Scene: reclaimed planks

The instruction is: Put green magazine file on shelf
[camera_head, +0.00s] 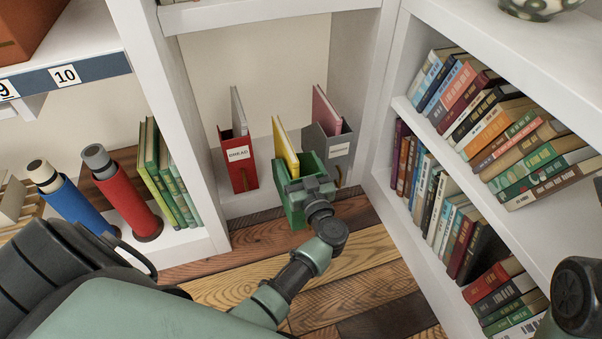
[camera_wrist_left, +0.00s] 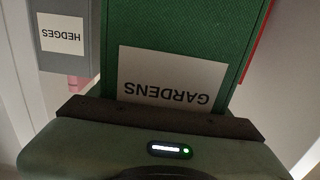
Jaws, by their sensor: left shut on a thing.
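The green magazine file (camera_head: 313,162) holds a yellow magazine (camera_head: 286,150) and is upright, at the front of the low white shelf bay (camera_head: 235,207). Its lower end overlaps the bay's front edge; I cannot tell whether it touches the shelf. In the left wrist view the green file (camera_wrist_left: 190,30) fills the middle, its "GARDENS" label upside down. My left gripper (camera_head: 305,187) is shut on its near face. In the bay, a red file (camera_head: 240,175) stands to the left and a grey file (camera_head: 335,150) to the right. My right gripper is out of view.
The grey file's "HEDGES" label (camera_wrist_left: 62,34) shows in the left wrist view. Full bookshelves (camera_head: 430,190) stand to the right. Blue (camera_head: 75,205) and red (camera_head: 130,205) cylinders and green books (camera_head: 170,185) fill the left bay. The plank floor (camera_head: 365,255) in front is clear.

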